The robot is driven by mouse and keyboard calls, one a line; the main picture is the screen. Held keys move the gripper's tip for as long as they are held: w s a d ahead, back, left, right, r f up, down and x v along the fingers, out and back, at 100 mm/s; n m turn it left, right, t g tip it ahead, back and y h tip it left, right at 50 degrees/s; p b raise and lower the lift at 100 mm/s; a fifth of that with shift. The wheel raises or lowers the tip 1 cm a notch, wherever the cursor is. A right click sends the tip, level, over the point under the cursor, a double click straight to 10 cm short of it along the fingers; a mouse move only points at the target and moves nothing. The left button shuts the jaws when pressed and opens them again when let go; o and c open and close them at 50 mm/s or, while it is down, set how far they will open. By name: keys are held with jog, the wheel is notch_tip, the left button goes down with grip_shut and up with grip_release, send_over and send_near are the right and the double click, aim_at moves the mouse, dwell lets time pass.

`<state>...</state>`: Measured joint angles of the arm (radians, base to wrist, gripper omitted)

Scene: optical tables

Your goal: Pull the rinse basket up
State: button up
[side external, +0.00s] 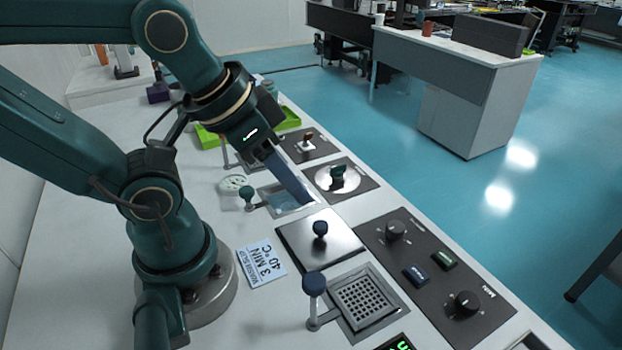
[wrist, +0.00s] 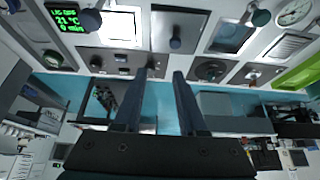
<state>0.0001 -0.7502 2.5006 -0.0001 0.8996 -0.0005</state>
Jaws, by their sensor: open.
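Two wells with knobbed handles show, and I cannot tell which holds the rinse basket. One has a perforated metal basket (side external: 365,300) and a tall dark blue knob (side external: 314,284); that knob also shows in the wrist view (wrist: 90,19). The other is a bluish, liquid-looking well (side external: 284,200) with a green knob (side external: 246,192); it also shows in the wrist view (wrist: 233,36). My gripper (side external: 304,200) is open and empty. In the side view its fingers overlap the bluish well, apart from both knobs. In the wrist view its fingers (wrist: 159,74) are spread with nothing between them.
A metal lid with a blue knob (side external: 320,229) lies between the two wells. A dark panel with dials and buttons (side external: 430,260) and a turntable-like disc (side external: 337,181) line the bench edge. A printed slip (side external: 262,262) lies flat. A green tray (side external: 208,137) stands behind.

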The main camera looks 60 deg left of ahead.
dwell(0.3)
jog(key=o, duration=0.4)
jog(key=n+g, duration=0.5)
jog(key=n, duration=0.4)
send_over(246, 189)
jog(key=f, duration=0.8)
jog(key=shift+w+d+f, duration=0.2)
jog(key=shift+w+f, duration=0.05)
jog(key=shift+f, duration=0.1)
jog(key=shift+s+a+f+g, duration=0.15)
jog(key=shift+s+f+g, duration=0.15)
jog(key=shift+f, duration=2.35)
grip_shut()
